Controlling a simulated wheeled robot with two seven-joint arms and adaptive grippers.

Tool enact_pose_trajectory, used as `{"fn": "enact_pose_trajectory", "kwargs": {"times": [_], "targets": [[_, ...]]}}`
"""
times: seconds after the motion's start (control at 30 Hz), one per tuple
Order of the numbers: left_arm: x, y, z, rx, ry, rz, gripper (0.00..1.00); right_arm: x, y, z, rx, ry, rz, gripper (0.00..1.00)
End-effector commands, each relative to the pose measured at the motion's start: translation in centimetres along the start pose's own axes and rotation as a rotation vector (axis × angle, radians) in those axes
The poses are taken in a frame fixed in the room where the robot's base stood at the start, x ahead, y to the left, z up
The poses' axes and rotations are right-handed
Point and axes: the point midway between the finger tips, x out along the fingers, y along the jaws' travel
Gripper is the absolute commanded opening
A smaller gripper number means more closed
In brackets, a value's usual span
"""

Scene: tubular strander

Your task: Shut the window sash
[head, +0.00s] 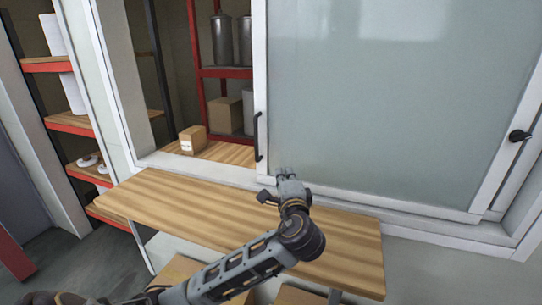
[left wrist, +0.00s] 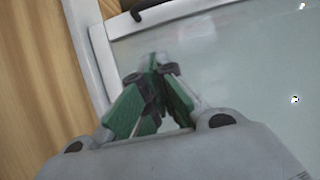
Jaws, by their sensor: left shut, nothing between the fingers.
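The window sash (head: 390,110) is a large pale glass pane in a white frame, standing on the right with the left part of the window open. A black upright handle (head: 257,137) is on its left frame bar; a dark handle shows at the top edge of the left wrist view (left wrist: 150,8). My left gripper (head: 283,172) is in front of the sash's lower left corner, below and right of that handle. Its green-padded fingers (left wrist: 155,62) meet at the tips with nothing between them, over the glass in the left wrist view. My right gripper is not seen.
A wooden counter (head: 190,215) juts out below the window. In the opening, a small cardboard box (head: 193,139) stands on a wooden surface, with red shelving (head: 195,50) behind. A black latch (head: 519,135) is on the right frame. Cardboard boxes (head: 180,272) are under the counter.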

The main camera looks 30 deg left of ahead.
Motion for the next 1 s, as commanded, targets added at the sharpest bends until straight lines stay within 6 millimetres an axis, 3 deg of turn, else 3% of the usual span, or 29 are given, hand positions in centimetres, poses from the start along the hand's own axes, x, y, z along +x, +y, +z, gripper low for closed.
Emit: {"fn": "enact_pose_trajectory", "kwargs": {"times": [0.57,0.77,1.0], "targets": [[0.2,0.0,0.0,0.000,0.000,0.000,0.00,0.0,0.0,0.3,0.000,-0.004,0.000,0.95],[1.5,0.0,0.0,0.002,-0.002,-0.001,0.00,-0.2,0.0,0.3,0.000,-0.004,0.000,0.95],[4.3,-0.1,0.0,0.003,-0.002,-0.001,0.00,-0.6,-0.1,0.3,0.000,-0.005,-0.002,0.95]]}}
